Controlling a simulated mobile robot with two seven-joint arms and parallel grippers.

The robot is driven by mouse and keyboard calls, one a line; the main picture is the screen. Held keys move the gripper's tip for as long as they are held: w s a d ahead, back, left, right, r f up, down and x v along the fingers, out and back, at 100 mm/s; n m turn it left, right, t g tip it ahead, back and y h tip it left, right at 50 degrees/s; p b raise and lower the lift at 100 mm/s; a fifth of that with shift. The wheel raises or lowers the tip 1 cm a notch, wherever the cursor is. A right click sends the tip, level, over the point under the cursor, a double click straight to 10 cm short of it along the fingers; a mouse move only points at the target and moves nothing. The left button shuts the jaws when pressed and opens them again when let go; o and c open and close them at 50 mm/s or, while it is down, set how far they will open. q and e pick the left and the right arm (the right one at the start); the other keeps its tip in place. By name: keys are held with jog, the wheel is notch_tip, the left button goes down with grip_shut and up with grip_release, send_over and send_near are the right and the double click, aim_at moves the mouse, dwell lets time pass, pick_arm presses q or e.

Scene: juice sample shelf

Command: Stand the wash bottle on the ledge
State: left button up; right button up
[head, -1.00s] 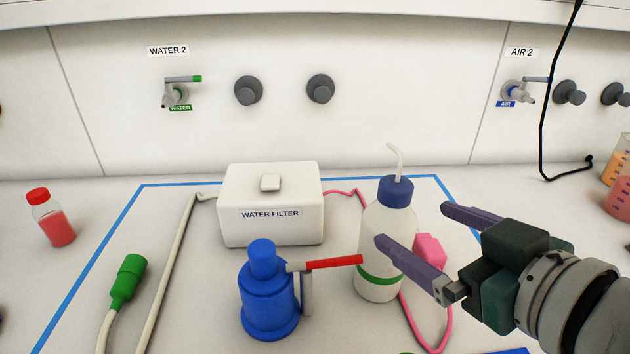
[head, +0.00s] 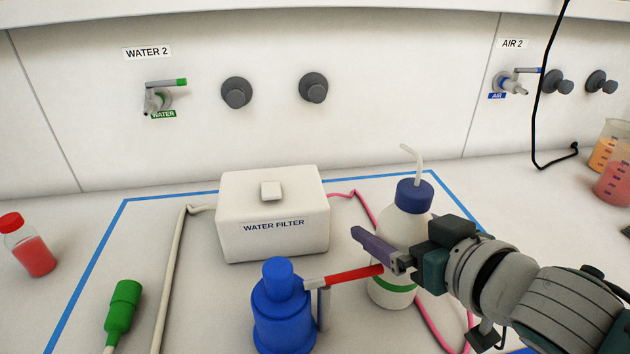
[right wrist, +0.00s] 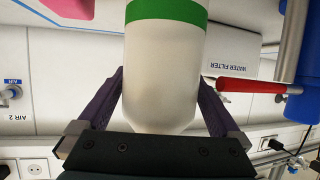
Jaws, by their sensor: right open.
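The wash bottle (head: 404,217) is white with a blue cap, a bent pale spout and a green band. It stands upright on the bench, right of the water filter box. My right gripper (head: 388,240) is at the bottle, with one purple finger in front of it and the other hidden. The right wrist view shows the bottle (right wrist: 163,65) upside down between the two spread fingers, with a gap visible at least on the right side. The right gripper is open. My left gripper is not in view. A white edge (head: 300,9) runs along the top; I cannot tell if it is the ledge.
A blue pump-like fitting (head: 283,310) with a red lever (head: 350,274) stands close to the bottle's left front. The water filter box (head: 272,215) is behind it. A pink hose (head: 366,208) passes behind the bottle. Beakers (head: 612,183) stand at far right.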

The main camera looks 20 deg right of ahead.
jog(key=shift+w+f, duration=0.3)
jog(key=shift+w, duration=0.3)
jog(key=shift+r, duration=0.1)
grip_shut()
dwell(0.3)
